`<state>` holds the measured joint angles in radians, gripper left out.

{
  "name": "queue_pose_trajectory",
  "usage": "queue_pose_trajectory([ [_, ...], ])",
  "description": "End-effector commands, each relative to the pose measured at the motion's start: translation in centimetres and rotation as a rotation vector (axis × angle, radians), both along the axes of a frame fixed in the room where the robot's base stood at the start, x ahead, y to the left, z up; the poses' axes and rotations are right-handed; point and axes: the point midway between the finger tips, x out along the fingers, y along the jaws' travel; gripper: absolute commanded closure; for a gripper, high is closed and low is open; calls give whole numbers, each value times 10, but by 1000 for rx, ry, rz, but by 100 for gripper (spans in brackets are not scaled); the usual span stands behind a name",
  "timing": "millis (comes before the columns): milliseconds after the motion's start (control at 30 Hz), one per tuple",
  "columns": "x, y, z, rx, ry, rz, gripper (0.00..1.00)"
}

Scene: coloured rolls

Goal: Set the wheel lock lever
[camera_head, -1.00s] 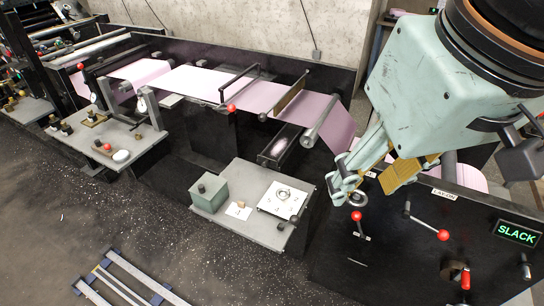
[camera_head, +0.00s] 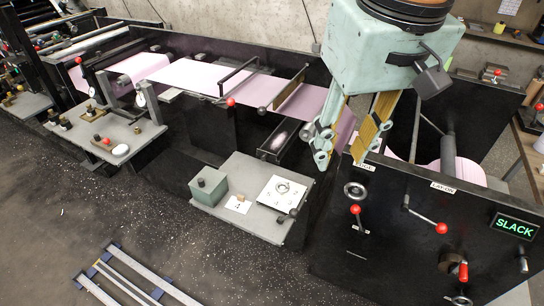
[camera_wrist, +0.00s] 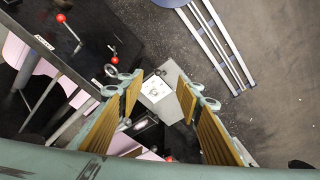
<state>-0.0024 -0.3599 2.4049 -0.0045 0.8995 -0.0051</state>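A short lever with a red ball knob (camera_head: 356,210) stands on the black panel, just below a round metal handwheel (camera_head: 355,190). A small label under the lever is too small to read, so I take it as the wheel lock lever by position. Its red knob (camera_wrist: 115,61) and the handwheel (camera_wrist: 111,70) also show in the wrist view, beside the left finger. My gripper (camera_head: 341,152) is open and empty, above and slightly left of the handwheel, apart from both. The gap between its fingers (camera_wrist: 160,90) is clear in the wrist view.
A longer red-knobbed lever (camera_head: 425,218) sits to the right under a LAY-ON label (camera_head: 443,187). A green SLACK display (camera_head: 515,227) and a red-handled crank (camera_head: 459,267) are further right. Pink web (camera_head: 270,95) runs left of the panel, with a grey side table (camera_head: 235,225) below.

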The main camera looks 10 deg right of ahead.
Motion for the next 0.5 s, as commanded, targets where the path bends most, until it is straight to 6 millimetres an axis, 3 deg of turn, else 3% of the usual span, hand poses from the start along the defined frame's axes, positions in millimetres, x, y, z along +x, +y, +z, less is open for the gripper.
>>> queue_pose_trajectory([
  [500,57,0,-27,-2,108,6,68],
])
